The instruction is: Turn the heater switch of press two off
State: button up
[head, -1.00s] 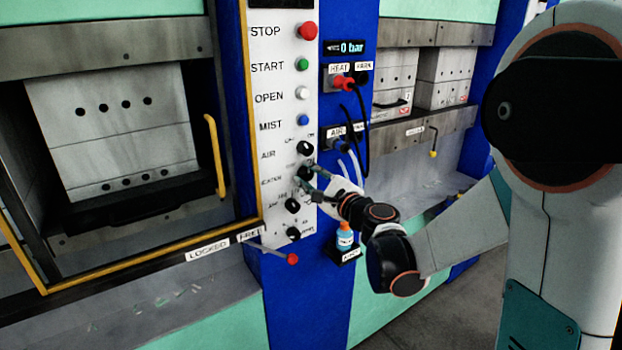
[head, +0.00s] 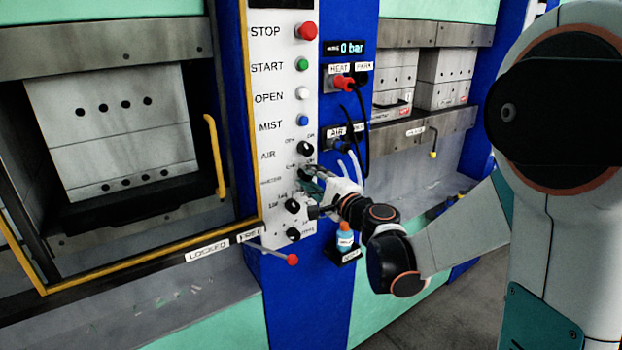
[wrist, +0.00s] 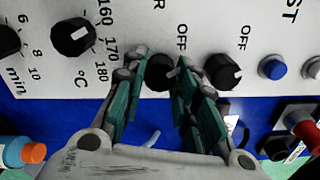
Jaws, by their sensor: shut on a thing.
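The heater switch is a small black rotary knob (wrist: 158,74) on the white press panel (wrist: 130,18). It shows between my fingertips in the wrist view, partly covered by them. My gripper (wrist: 161,66) has its teal fingers closed around this knob, one on each side. In the head view my gripper (head: 310,177) reaches the panel from the right at the heater row and hides most of the knob. An OFF mark is printed above the knob in the wrist view. The knob's pointer is too covered to read surely.
The AIR knob (wrist: 222,72) sits close beside my right finger. The temperature knob (wrist: 73,36) lies left of my fingers. Buttons, including red STOP (head: 307,31), line the upper panel. A red-tipped lever (head: 292,259) and a small bottle (head: 345,238) are below.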

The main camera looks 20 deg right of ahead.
jog(key=o, duration=1)
jog(key=shift+o, duration=0.2)
jog(key=v, duration=1.2)
